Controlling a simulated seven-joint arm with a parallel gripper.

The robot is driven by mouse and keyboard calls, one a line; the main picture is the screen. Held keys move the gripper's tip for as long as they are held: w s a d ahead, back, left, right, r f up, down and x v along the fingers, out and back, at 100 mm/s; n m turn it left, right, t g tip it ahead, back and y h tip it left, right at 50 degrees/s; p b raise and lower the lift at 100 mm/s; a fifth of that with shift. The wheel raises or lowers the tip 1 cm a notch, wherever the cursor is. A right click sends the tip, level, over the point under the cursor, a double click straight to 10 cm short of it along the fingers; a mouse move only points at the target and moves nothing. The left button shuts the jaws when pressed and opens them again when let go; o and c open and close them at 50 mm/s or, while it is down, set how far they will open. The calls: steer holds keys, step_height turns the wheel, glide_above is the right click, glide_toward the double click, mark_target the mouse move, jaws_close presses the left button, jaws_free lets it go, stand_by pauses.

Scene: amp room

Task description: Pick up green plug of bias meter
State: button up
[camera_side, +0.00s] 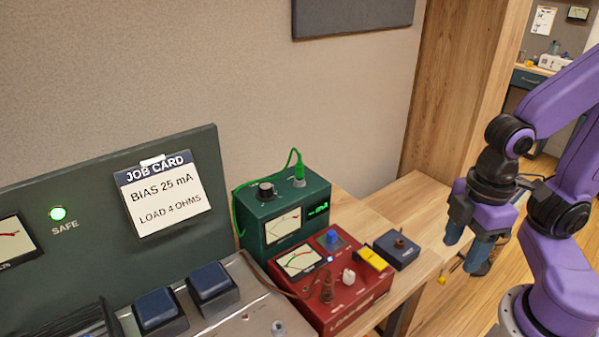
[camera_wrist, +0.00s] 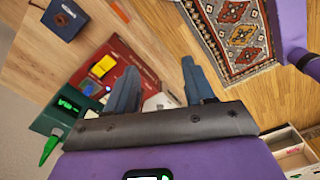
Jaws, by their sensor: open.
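The green bias meter box (camera_side: 283,214) stands against the wall at the back of the bench. Its green plug (camera_side: 299,171) stands upright on top of the box, with a green cable looping over to the left side. In the wrist view the green plug (camera_wrist: 52,146) shows at the lower left, beside the meter box (camera_wrist: 62,115). My gripper (camera_side: 468,250) is at the right, past the bench items and well apart from the plug. Its fingers (camera_wrist: 160,80) are spread, with nothing between them.
A red meter box (camera_side: 330,313) with a yellow block (camera_side: 373,259) stands in front of the green box. A small dark blue box (camera_side: 397,250) sits to its right. A job card (camera_side: 164,195) is on the dark panel at left. Bare wood (camera_side: 422,215) lies right of these boxes.

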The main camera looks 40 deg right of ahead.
steer(key=w+a+r+n, duration=0.1)
steer(key=w+a+r, duration=0.4)
steer(key=w, duration=0.4)
step_height(320, 180, up, 6)
steer(key=r+n, duration=0.1)
steer(key=n, duration=0.3)
glide_above(300, 165)
steer(key=f, duration=0.8)
steer(key=w+f, duration=0.1)
steer(key=f, duration=0.3)
steer(key=shift+d, duration=0.3)
steer(key=shift+s+a+f, duration=0.1)
steer(key=shift+f, duration=1.2)
steer(key=shift+s+a+f, duration=0.1)
steer(key=shift+f, duration=1.2)
steer(key=shift+c, duration=0.3)
jaws_close()
